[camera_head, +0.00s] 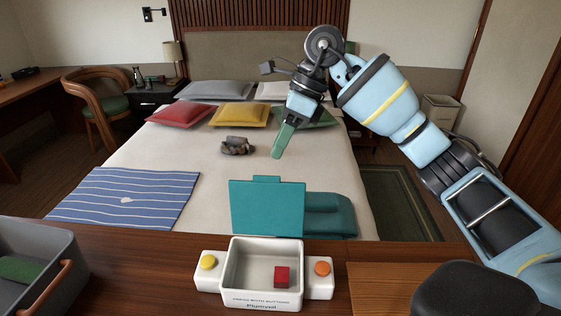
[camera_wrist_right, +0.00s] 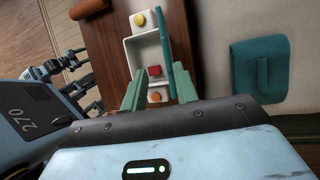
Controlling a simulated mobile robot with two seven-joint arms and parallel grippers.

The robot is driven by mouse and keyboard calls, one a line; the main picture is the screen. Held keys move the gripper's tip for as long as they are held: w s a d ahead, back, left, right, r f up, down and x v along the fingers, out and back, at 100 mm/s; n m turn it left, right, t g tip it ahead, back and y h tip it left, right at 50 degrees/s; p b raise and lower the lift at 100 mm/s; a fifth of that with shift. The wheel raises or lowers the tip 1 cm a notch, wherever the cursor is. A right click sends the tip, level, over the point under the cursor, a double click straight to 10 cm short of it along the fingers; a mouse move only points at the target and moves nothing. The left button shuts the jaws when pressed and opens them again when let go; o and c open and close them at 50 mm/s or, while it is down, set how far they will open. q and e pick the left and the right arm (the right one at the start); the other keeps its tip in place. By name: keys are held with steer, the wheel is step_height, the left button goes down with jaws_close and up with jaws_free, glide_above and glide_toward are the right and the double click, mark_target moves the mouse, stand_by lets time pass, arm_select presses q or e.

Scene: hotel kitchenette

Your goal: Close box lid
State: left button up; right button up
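A white box (camera_head: 263,292) stands on the wooden counter with its teal lid (camera_head: 266,208) open, standing up at the back edge. A red cube (camera_head: 282,277) lies inside the box. A yellow button (camera_head: 208,262) is on its left side and an orange button (camera_head: 322,268) on its right. My right gripper (camera_head: 278,152) is raised above and beyond the box, apart from the lid. In the right wrist view its green fingers (camera_wrist_right: 158,88) are spread with nothing between them; the box (camera_wrist_right: 130,50) and edge-on lid (camera_wrist_right: 167,50) lie beyond. I see no left gripper.
A grey bin (camera_head: 55,250) with a brown handle and a green item inside stands at the left of the counter. A folded teal item (camera_head: 327,215) lies behind the lid, on the bed (camera_head: 190,150). A dark rounded object (camera_head: 470,290) is at the front right.

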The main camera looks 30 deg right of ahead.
steer(key=x, duration=0.4)
steer(key=d+x, duration=0.1)
steer(key=x, duration=0.1)
steer(key=shift+w+a+f, duration=0.2)
steer(key=shift+f, duration=0.25)
steer(key=shift+c, duration=0.3)
jaws_close()
